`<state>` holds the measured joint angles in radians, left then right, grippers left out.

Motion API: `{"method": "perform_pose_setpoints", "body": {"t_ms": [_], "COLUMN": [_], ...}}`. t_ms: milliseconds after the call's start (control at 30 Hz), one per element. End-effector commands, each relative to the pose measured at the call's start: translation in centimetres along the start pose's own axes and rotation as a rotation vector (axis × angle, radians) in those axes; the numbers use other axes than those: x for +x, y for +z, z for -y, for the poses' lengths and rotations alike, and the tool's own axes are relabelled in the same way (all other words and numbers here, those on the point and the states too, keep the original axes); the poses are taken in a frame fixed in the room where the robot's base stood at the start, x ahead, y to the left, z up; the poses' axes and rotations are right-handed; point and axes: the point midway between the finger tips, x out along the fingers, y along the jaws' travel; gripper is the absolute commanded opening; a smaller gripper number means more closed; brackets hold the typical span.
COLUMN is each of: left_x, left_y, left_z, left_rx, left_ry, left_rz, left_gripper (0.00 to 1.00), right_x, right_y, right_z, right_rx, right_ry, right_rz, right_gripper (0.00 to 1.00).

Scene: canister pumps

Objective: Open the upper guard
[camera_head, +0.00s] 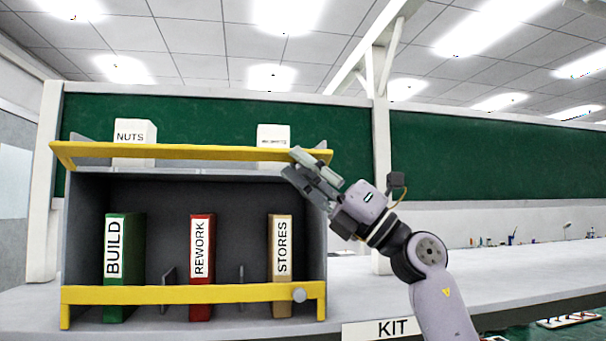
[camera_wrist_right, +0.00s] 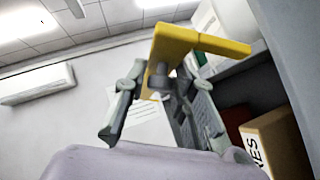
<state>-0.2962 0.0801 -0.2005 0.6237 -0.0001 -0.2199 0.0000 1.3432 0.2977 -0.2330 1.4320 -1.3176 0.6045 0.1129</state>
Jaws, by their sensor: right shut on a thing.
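The upper guard (camera_head: 190,153) is a yellow bar along the top front of a grey shelf unit, in front of two white boxes. It shows nearly level. In the right wrist view, its yellow end (camera_wrist_right: 205,42) crosses above and between my fingers. My right gripper (camera_head: 308,165) is at the guard's right end, shut on it; the fingers hide the exact contact in the head view. My left gripper is not in view.
A lower yellow guard (camera_head: 190,294) with a round grey knob (camera_head: 299,295) crosses the lower compartment. Behind it stand BUILD (camera_head: 124,260), REWORK (camera_head: 202,262) and STORES (camera_head: 281,258) binders. The NUTS box (camera_head: 134,140) and another box (camera_head: 273,138) stand above. The bench right is mostly clear.

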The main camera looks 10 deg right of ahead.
Motion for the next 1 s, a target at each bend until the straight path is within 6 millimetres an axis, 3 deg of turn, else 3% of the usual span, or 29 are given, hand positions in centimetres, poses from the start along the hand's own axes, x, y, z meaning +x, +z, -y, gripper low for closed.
{"method": "perform_pose_setpoints", "body": {"t_ms": [400, 1000], "left_x": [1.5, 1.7], "left_y": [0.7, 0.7], "left_z": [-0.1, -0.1], "left_rx": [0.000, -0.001], "left_ry": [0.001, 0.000], "left_rz": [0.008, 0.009], "left_gripper": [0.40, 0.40], "right_x": [-1.0, -1.1], "right_y": [-0.9, -1.1], "right_z": [0.7, 0.8], "right_rx": [-0.174, -0.227], "right_ry": [0.173, 0.217], "right_rz": [0.000, -0.004], "right_gripper": [0.00, 0.00]}}
